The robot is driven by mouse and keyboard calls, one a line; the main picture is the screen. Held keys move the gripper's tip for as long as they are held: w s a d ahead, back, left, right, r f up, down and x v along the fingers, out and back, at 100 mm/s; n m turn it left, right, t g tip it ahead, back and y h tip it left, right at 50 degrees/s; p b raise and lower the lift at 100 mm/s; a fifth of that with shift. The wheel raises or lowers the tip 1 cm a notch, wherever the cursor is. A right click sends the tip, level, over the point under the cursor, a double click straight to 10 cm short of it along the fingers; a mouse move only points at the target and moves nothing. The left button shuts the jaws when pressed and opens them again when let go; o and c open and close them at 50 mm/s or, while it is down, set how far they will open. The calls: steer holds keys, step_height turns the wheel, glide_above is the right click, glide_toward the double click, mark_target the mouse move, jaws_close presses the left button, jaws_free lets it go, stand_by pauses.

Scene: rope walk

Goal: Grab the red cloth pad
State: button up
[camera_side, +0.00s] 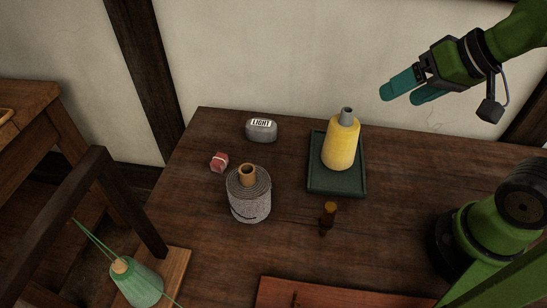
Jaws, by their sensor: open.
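A small red cloth pad (219,162) lies on the dark wooden table near its left edge, with a pale band or edge on it. It sits behind and left of a grey rope spool (250,203) with a tan core. My gripper (403,91) has teal fingers and hangs in the air at the upper right, high above the table. It is open and empty, well to the right of the pad.
A grey block labelled LIGHT (261,130) stands behind the pad. A yellow cone of thread (341,145) stands on a dark green tray (332,188). A small brown peg (327,216) stands in front of the tray. A reddish board (340,295) lies at the front edge.

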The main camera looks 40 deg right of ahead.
steer(key=w+a+f+n+g, duration=0.4)
steer(key=w+a+n, duration=0.1)
steer(key=w+a, duration=0.65)
steer(key=n, duration=0.6)
glide_above(219, 158)
steer(key=s+d, duration=0.3)
steer(key=s, duration=0.1)
step_height(219, 158, down, 3)
steer(key=x, duration=1.6)
steer(key=shift+s+f, duration=0.25)
steer(key=shift+f, duration=0.2)
steer(key=c, duration=1.1)
